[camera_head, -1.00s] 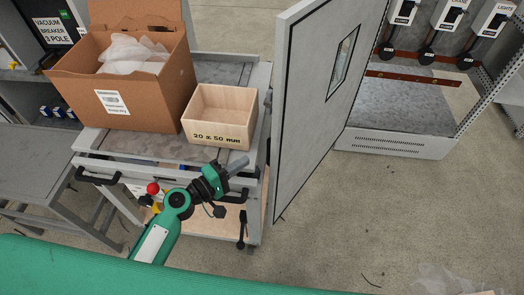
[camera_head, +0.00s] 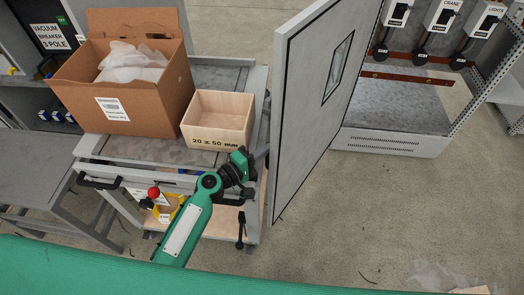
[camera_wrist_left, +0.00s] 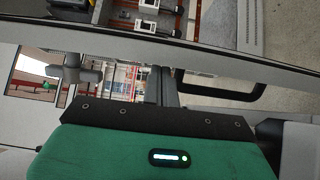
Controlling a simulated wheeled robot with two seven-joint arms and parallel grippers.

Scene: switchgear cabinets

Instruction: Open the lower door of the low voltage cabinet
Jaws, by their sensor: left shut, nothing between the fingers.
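The cabinet door (camera_head: 305,130), a tall grey panel with a small window (camera_head: 338,68), stands swung out from the low voltage cabinet (camera_head: 395,105), whose interior shows to its right. My left gripper (camera_head: 262,155) is shut and empty at the door's left face, close to its free edge; I cannot tell whether it touches. In the left wrist view, the grey fingers (camera_wrist_left: 160,88) point toward the door's edge (camera_wrist_left: 190,55), which crosses the picture. A dark bar-like handle (camera_wrist_left: 235,97) shows beside them. My right gripper is not in view.
A grey cart (camera_head: 100,148) stands left of the door, close to my left arm. It carries a cardboard box (camera_head: 150,105) and a wooden box (camera_head: 215,125). A grey bench (camera_head: 35,165) is farther left. The floor (camera_head: 350,220) right of the door is mostly clear.

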